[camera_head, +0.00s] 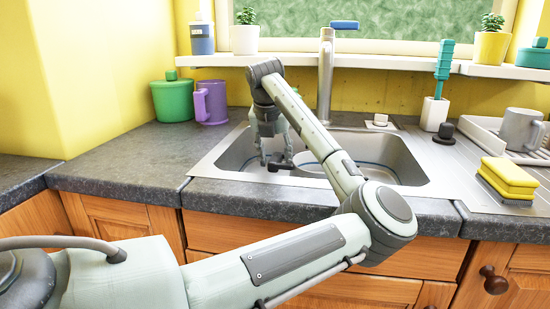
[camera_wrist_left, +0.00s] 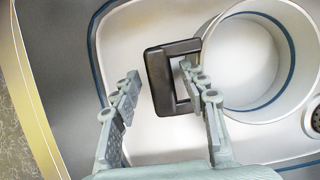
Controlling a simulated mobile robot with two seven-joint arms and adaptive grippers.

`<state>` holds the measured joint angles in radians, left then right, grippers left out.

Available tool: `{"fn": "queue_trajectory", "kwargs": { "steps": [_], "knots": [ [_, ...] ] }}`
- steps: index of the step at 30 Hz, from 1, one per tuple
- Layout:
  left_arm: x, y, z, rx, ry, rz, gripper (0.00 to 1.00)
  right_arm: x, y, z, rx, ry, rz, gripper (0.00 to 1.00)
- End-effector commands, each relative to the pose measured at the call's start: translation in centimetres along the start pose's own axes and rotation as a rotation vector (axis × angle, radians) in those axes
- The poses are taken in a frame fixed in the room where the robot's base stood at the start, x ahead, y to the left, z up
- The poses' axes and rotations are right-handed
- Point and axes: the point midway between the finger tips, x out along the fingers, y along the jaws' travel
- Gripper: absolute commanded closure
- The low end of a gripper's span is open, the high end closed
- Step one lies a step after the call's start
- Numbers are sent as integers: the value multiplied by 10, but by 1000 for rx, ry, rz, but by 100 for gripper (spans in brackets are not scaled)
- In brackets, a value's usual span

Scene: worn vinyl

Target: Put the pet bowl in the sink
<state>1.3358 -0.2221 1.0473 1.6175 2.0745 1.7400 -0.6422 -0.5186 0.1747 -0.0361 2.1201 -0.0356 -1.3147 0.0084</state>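The pet bowl is a white round bowl with a blue band inside and a dark square handle. In the left wrist view the bowl (camera_wrist_left: 245,62) is inside the sink at the upper right, with its handle (camera_wrist_left: 158,80) pointing left. In the head view the bowl (camera_head: 312,170) is partly hidden by my arm. The steel sink (camera_head: 411,176) is set in the counter. My left gripper (camera_head: 276,160) points down into the sink; its fingers (camera_wrist_left: 160,103) are apart, with the right one overlapping the handle's opening. Contact cannot be told. My right gripper is not in view.
A faucet (camera_head: 326,75) stands behind the sink. A green pot (camera_head: 172,100) and purple mug (camera_head: 211,102) stand left of it. Yellow sponges (camera_head: 508,178), a grey mug (camera_head: 520,128) and a brush holder (camera_head: 434,113) are on the right. The left counter front is clear.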

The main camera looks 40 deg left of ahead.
Motion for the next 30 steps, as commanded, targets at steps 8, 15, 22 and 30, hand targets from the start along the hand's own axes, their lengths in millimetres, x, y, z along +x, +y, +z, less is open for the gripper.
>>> {"fn": "queue_trajectory", "kwargs": {
  "steps": [8,15,22,30],
  "knots": [
    [-4,-1,1,1,-1,-1,56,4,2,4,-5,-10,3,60],
    [-48,-1,2,1,-5,-3,56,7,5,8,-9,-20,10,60],
    [-96,0,1,0,-3,-2,56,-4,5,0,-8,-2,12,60],
    [-120,0,1,1,0,-1,56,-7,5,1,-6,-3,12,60]
  ]
}}
